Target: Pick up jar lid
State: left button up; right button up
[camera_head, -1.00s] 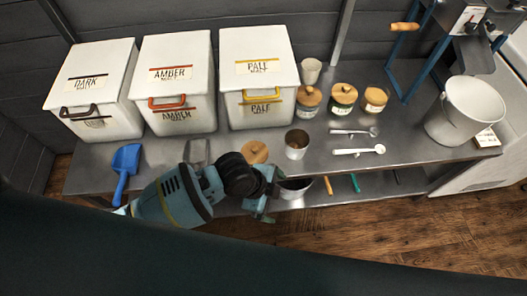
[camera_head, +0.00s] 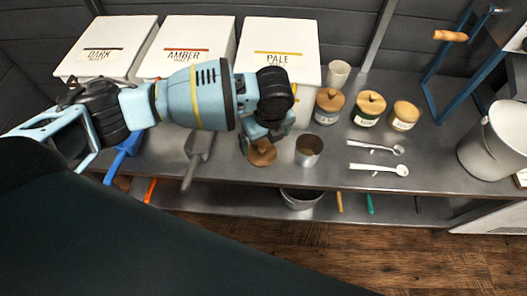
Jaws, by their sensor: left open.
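A round wooden jar lid (camera_head: 263,155) with a knob lies on the steel bench near its front edge, left of a metal cup. My left gripper (camera_head: 258,140) is open, pointing down at the lid. Its fingers overlap the lid's back part in the picture; I cannot tell whether they touch it. My left arm comes in from the left across the bins. My right gripper is out of view.
A metal cup (camera_head: 308,150) stands close to the right of the lid. White malt bins (camera_head: 280,38) line the back. A grey scoop (camera_head: 197,150) lies left.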

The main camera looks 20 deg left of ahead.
aim_at(262, 148)
pick_arm(q)
jog(key=shift+w+a+f+b, duration=0.1)
jog(key=shift+a+f+b, duration=0.1)
jog(key=shift+f, duration=0.65)
jog(key=shift+w+a+f+b, duration=0.1)
jog(key=shift+f+b, duration=0.1)
jog(key=shift+f, duration=0.6)
jog(key=f, duration=0.2)
jog(key=f+b, duration=0.1)
jog(key=shift+w+a+f, duration=0.2)
jog(key=shift+w+a, duration=0.1)
jog(key=shift+a, duration=0.1)
jog(key=shift+f, duration=0.5)
jog(key=shift+c, duration=0.3)
jog(key=c, duration=0.9)
